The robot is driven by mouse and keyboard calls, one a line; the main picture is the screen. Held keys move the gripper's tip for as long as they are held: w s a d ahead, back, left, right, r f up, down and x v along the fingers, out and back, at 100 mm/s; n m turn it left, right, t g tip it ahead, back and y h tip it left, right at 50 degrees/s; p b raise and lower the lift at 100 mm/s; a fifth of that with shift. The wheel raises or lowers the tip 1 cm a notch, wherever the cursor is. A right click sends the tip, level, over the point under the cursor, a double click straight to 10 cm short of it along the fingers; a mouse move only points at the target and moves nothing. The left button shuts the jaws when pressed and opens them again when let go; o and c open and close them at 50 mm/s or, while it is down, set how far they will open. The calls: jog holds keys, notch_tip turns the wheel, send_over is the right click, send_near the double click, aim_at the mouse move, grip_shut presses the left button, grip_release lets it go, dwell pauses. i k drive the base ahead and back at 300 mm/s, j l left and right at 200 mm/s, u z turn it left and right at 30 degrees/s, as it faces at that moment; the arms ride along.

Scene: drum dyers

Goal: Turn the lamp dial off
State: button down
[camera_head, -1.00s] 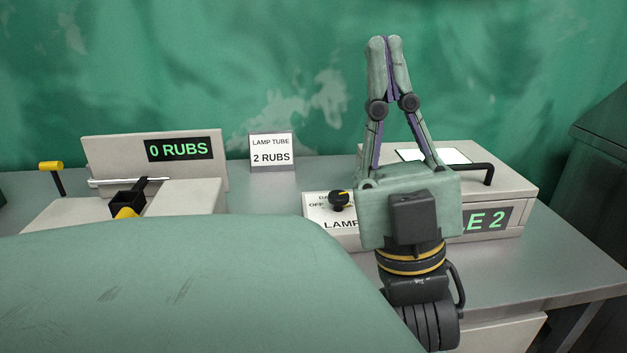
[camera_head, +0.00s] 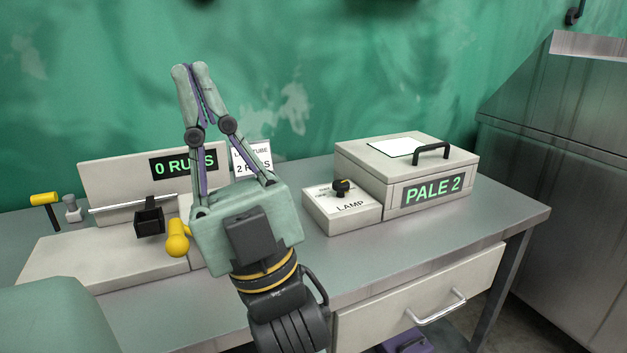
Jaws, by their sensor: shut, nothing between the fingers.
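The box stands right of centre on the grey table. The lettering around the dial is too small to read now, so I cannot tell its setting. My gripper (camera_head: 192,70) is shut and empty, pointing up, to the left of the lamp box and apart from it. It hides part of the left device and of the card behind it.
A pale lidded box reading PALE 2 (camera_head: 432,190) adjoins the lamp box. A device reading 0 RUBS (camera_head: 120,170), with yellow-ended handles, stands at left. A LAMP TUBE card (camera_head: 262,158) stands behind. The table (camera_head: 440,240) is clear in front of the lamp box.

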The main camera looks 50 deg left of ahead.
aim_at(342, 187)
jog(key=u, duration=1.4)
jog(key=l+u, duration=0.45)
jog(key=l, duration=0.75)
jog(key=i+l, duration=0.15)
jog(key=l, duration=0.3)
jog(key=k+j+z, duration=0.1)
jog(key=j+z, duration=0.15)
jog(key=z, duration=0.15)
jog(key=k+j+z, duration=0.1)
jog(key=z, duration=0.3)
jog(key=i+j+z, duration=0.15)
jog(key=i+z, duration=0.2)
